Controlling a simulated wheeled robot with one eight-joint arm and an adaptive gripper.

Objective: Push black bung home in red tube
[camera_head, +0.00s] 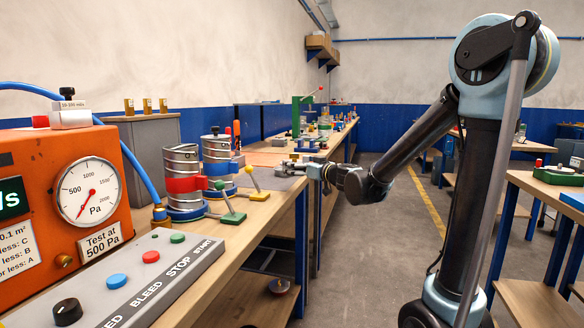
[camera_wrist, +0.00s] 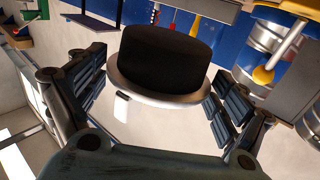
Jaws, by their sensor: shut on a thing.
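The black bung (camera_wrist: 165,60), a black cylinder with a pale metal rim at its base, sits between the fingers of my gripper (camera_wrist: 160,95) in the wrist view. My gripper is shut on it. In the head view my gripper (camera_head: 316,172) is beyond and to the right of the ducts, by the bench edge; the bung cannot be made out there. The red tube (camera_head: 183,185), a spiral metal duct with a red band, stands upright on the bench at the left. It is apart from my gripper. The inside of its top is not visible.
A blue-banded duct (camera_head: 220,167) stands just behind the red tube. Yellow-knobbed (camera_head: 258,188) and green-based (camera_head: 228,206) levers stand beside them. An orange gauge box (camera_head: 60,190) and a grey button panel (camera_head: 150,275) fill the near left. The aisle floor (camera_head: 375,230) is clear.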

